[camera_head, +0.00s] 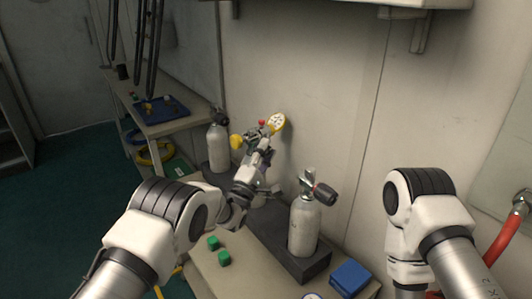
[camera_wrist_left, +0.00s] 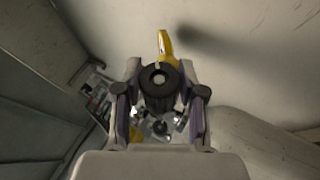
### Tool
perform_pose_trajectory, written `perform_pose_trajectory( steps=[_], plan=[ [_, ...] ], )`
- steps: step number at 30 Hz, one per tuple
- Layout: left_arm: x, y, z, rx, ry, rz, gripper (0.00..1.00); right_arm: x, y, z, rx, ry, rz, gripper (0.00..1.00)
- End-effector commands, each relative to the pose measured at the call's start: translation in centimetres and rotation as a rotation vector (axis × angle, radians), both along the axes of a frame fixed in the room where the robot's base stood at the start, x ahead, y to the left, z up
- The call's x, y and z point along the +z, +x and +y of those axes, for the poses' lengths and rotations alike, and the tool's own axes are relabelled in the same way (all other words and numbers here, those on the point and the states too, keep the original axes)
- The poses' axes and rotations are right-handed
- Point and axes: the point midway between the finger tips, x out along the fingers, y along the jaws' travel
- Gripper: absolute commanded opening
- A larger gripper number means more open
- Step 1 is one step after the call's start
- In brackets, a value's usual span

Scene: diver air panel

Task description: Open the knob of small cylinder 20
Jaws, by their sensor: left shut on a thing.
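My left gripper (camera_head: 262,142) reaches over the middle cylinder (camera_head: 258,199), which my arm mostly hides. In the left wrist view the gripper's two fingers (camera_wrist_left: 160,92) are shut on a round black knob (camera_wrist_left: 158,72) with a pale centre. A grey cylinder (camera_head: 304,226) with a black and red valve (camera_head: 324,193) stands nearer, and another grey cylinder (camera_head: 218,148) stands farther left. I cannot read the number 20 on any cylinder. My right gripper is out of view.
The cylinders stand in a dark rack (camera_head: 313,263) along the wall. Two green blocks (camera_head: 224,258) and a blue block (camera_head: 350,277) lie on the bench. A farther table holds a blue tray (camera_head: 164,110). A red hose (camera_head: 504,238) hangs at the right.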

Motion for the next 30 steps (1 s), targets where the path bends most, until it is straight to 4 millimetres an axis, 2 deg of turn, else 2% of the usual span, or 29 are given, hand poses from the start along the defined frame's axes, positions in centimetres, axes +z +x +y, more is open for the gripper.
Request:
perform_pose_trajectory(
  steps=[1,3,12,16,27,30],
  plan=[
    [-0.1,0.0,0.0,0.001,0.0,0.003,0.43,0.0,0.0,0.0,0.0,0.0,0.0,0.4],
    [-0.1,0.0,0.0,0.001,0.001,0.002,0.66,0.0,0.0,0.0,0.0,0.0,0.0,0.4],
    [-0.1,0.0,0.0,0.001,0.0,0.001,0.66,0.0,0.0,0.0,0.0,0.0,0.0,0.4],
    [-0.6,-0.8,0.6,0.0,0.002,0.004,0.66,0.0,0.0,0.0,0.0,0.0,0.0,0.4],
    [-4.3,-7.6,4.7,0.002,0.002,0.005,0.66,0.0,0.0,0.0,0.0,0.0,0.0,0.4],
    [-5.0,-8.7,5.4,0.001,0.002,0.004,0.66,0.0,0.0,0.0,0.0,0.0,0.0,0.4]
  ],
)
